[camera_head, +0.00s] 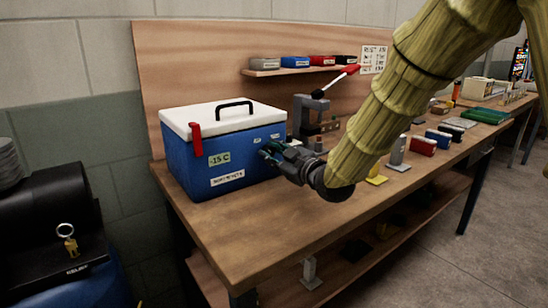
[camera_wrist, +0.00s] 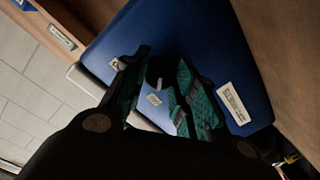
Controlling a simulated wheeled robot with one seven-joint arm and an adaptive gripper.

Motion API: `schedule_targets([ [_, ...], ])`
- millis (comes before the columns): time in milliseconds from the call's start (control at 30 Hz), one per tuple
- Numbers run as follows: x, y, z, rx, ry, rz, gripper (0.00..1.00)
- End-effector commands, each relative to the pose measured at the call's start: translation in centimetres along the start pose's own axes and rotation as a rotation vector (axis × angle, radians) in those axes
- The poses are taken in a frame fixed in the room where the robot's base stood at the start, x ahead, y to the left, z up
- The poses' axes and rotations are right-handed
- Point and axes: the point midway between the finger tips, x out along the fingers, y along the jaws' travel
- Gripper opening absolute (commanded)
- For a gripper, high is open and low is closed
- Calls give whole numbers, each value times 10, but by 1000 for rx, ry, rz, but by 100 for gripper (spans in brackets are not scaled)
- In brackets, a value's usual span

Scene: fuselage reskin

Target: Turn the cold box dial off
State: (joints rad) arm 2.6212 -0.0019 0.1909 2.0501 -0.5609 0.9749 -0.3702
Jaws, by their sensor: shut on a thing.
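The cold box (camera_head: 235,165) is blue with a white lid, a black handle and a red latch, and it stands at the left end of the workbench. Its front carries a "-15 C" readout (camera_head: 219,158). My gripper (camera_head: 268,153) is at the right part of the box's front. In the wrist view my gripper (camera_wrist: 160,85) has its two fingers around a small dark dial (camera_wrist: 157,78) on the blue face of the cold box (camera_wrist: 205,45). The fingers hide much of the dial. A small white label (camera_wrist: 154,99) sits below it, too small to read.
The workbench (camera_head: 255,225) has clear wood in front of the box. A lever press with a red handle (camera_head: 347,70) stands just right of the box. Several small colored boxes and stands lie further right. A shelf (camera_head: 290,71) with several boxes is behind.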

Motion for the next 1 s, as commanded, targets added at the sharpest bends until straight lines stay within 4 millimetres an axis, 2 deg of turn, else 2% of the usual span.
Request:
schedule_targets([
  [667, 0, 0, -1, -63, 0, 3, 4],
  [700, 0, 0, -1, -63, 0, 3, 32],
  [800, 0, 0, -1, -62, 0, 3, 50],
  [1000, 0, 0, 0, -62, -1, 2, 51],
])
